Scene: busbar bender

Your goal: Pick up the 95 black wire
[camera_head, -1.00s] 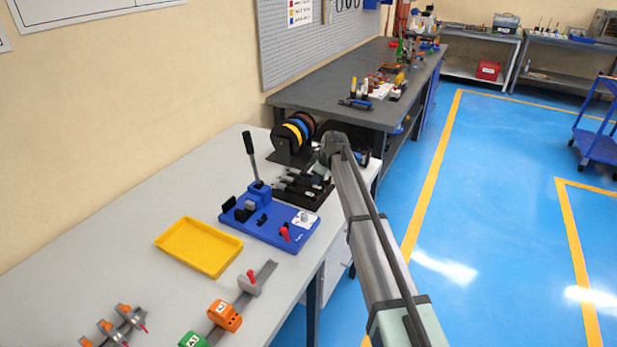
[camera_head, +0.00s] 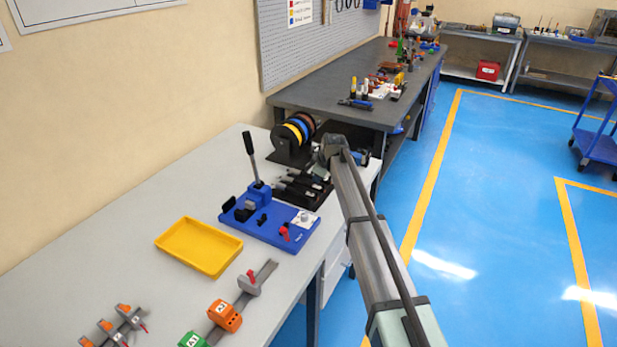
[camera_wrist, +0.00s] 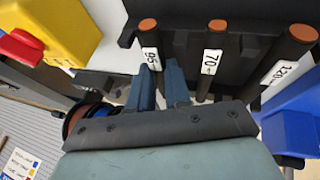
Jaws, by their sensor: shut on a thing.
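Three black wires with copper-coloured ends show in the wrist view. The 95 black wire (camera_wrist: 149,35), with a white "95" label, is on the left. The 70 wire (camera_wrist: 215,45) is in the middle and the 120 wire (camera_wrist: 290,48) is on the right. My gripper (camera_wrist: 161,72) has its two blue fingers on either side of the 95 wire, just below its label, and is shut on it. The black wire holder (camera_head: 303,190) shows in the head view, where my arm hides part of it and my fingers.
A blue bending fixture (camera_head: 268,222) with an upright black lever stands beside the holder. A yellow tray (camera_head: 198,247) lies in front of it. Cable spools (camera_head: 293,139) stand behind. Orange (camera_head: 225,315) and green terminal blocks lie near the front table edge.

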